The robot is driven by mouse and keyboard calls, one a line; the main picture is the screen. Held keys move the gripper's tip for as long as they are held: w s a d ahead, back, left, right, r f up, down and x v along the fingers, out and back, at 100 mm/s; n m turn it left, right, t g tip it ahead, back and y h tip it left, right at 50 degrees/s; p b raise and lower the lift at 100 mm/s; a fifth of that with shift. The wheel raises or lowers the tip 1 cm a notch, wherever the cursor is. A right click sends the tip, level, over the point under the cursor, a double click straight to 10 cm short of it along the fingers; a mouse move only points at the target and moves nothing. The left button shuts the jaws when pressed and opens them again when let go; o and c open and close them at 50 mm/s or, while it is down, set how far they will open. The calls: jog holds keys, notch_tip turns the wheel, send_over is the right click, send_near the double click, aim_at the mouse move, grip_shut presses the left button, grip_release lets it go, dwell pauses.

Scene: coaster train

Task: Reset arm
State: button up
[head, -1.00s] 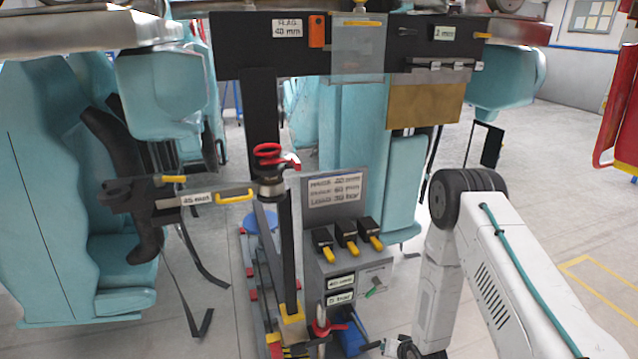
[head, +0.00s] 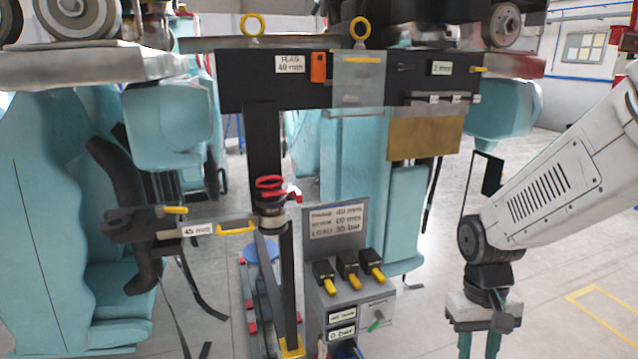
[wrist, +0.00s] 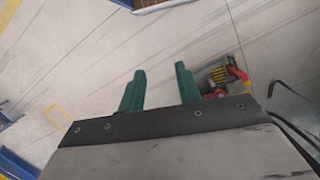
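My gripper (head: 479,345) hangs at the lower right of the head view, pointing down, with its green fingers cut off by the bottom edge. In the wrist view the two green fingers (wrist: 158,82) stand apart with only bare floor between them, so it is open and empty. My white arm comes in from the right edge of the head view. The gripper is to the right of the grey control box and touches nothing that I can see.
The grey control box (head: 338,268) with yellow-tipped levers stands at centre, under a black crossbeam (head: 345,85). Turquoise seats (head: 60,220) hang at left. A red and yellow item (wrist: 222,80) lies near the right finger in the wrist view. Floor at right is clear.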

jog(key=s+r+t, duration=0.3)
jog(key=s+r, duration=1)
jog(key=r, duration=0.2)
jog(key=shift+a+r+t, duration=0.3)
jog(key=shift+a+t, duration=0.1)
